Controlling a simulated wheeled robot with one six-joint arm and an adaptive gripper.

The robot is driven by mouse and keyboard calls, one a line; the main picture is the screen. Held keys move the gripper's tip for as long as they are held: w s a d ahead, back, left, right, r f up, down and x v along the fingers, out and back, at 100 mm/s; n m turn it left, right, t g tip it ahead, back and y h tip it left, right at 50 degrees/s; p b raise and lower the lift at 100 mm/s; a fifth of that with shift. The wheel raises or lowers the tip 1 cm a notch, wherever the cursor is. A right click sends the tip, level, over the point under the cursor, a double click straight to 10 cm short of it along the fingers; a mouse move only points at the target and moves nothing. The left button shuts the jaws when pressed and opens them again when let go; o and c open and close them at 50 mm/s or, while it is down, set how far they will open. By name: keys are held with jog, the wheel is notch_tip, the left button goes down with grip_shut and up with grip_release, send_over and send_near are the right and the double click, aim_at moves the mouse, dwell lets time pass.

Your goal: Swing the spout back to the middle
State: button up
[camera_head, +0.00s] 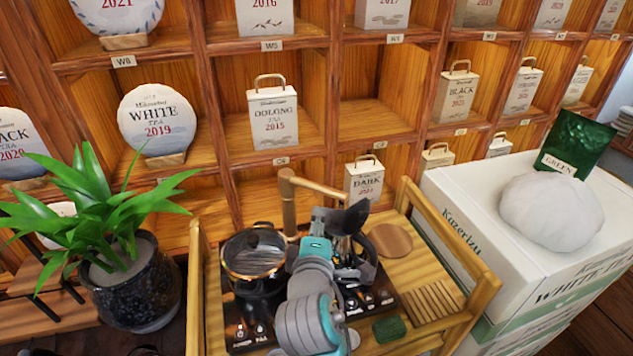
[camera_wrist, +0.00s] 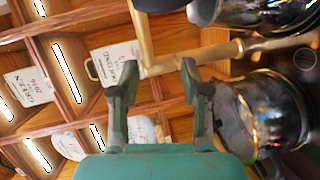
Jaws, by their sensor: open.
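The spout (camera_head: 289,206) is a brass-coloured tube rising behind the tea tray unit, with a top arm bent towards the right. My gripper (camera_head: 347,214) covers the far end of that arm in the head view. In the wrist view the spout's bend (camera_wrist: 151,67) shows between or just past the open fingertips of my gripper (camera_wrist: 156,70). One length runs to the picture's top, the other to the right. I see gaps beside both fingers, and no clear grip on the tube. A lidded glass kettle (camera_head: 254,254) stands left of my gripper; it also shows in the wrist view (camera_wrist: 272,112).
The cart (camera_head: 484,284) has raised wooden rails. A round wooden disc (camera_head: 390,240) and a green block (camera_head: 389,329) lie on it. Tea shelves stand close behind, with a DARK tea tin (camera_head: 365,182) near the spout. A potted plant (camera_head: 130,275) is left, white boxes (camera_head: 470,225) right.

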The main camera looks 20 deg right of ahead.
aim_at(317, 190)
jog(key=shift+h, duration=0.4)
jog(key=x, duration=0.4)
jog(key=r+x, duration=0.1)
jog(key=x, duration=0.3)
jog(key=r+x, duration=0.1)
jog(key=x, duration=0.2)
jog(key=shift+w+a+r, duration=0.15)
jog(key=shift+w, duration=0.55)
grip_shut()
